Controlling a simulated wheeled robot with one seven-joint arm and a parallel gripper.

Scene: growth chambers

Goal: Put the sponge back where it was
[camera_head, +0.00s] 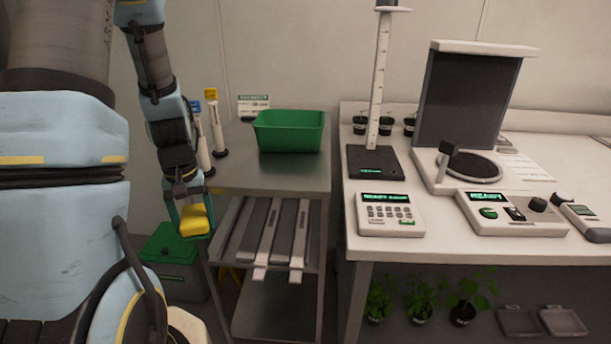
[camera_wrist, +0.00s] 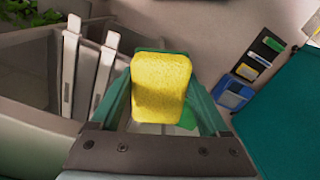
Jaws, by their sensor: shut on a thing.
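A yellow sponge (camera_head: 193,219) is held in my gripper (camera_head: 190,212) in the head view, left of the metal cart and above the floor. The wrist view shows the sponge (camera_wrist: 161,88) between the two teal fingers of my gripper (camera_wrist: 162,95), which is shut on it. The sponge is clear of the cart and of the bin below.
The white bench (camera_head: 433,206) holds instruments; plants stand below.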

